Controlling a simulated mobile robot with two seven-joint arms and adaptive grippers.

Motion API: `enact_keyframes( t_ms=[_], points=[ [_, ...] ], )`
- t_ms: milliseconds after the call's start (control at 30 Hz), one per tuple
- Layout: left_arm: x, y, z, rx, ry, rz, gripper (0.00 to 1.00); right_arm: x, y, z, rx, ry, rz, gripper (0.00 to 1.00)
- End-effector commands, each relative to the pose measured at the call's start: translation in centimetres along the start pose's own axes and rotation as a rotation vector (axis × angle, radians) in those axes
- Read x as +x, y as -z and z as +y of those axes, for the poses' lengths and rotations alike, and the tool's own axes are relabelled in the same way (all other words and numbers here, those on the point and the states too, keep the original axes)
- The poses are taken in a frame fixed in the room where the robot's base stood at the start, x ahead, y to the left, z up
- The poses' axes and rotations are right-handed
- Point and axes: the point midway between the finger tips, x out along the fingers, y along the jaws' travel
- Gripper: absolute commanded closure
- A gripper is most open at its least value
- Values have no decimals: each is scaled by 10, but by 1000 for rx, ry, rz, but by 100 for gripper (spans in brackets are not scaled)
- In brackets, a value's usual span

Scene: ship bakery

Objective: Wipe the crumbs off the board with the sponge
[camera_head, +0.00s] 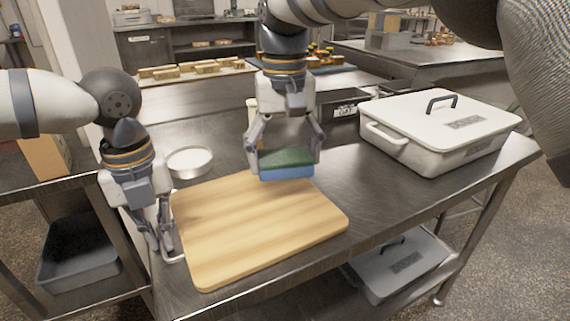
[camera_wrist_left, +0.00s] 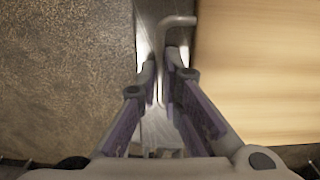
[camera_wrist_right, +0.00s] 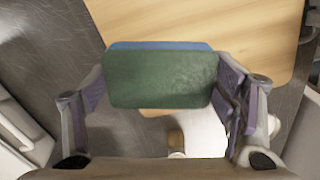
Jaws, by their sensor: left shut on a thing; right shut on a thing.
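The sponge (camera_head: 286,171), green above and blue below, is over the far right part of the wooden board (camera_head: 250,235). My right gripper (camera_head: 287,160) is shut on its sides. The sponge also fills the middle of the right wrist view (camera_wrist_right: 160,80). I cannot tell whether its underside touches the board. My left gripper (camera_head: 160,245) is low at the board's left edge, shut on a thin bent metal handle (camera_wrist_left: 178,21) beside the board. The board lies flat on the steel table. I see no clear crumbs on its visible surface; the part under the sponge is hidden.
A round white bowl (camera_head: 189,162) stands just behind the board's left corner. A lidded white box (camera_head: 440,130) stands at the right on the steel table (camera_head: 385,205). Bare steel lies between box and board. The table's front edge is close to the board.

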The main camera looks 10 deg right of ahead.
Motion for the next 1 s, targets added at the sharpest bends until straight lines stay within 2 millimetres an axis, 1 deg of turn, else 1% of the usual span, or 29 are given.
enact_keyframes(
  t_ms=[133,167,200,233,500,567,667,900,1000],
  points=[
    [0,0,0,0,1,-1,100,0,0,0,0,0,0,44],
    [0,0,0,0,1,-1,86,0,0,0,0,0,0,44],
    [0,0,0,0,1,-1,77,0,0,0,0,0,0,44],
    [0,0,0,0,1,-1,70,0,0,0,0,0,0,44],
    [0,0,0,0,1,0,70,0,0,0,1,0,0,44],
    [-3,0,0,0,1,-1,70,0,0,0,1,0,0,44],
    [-18,-1,-1,-1,3,-4,70,0,0,0,1,0,0,44],
    [-84,-1,-1,-1,3,-6,70,0,0,0,1,0,1,44],
    [-104,0,0,0,2,-4,70,0,0,0,1,0,1,44]
  ],
)
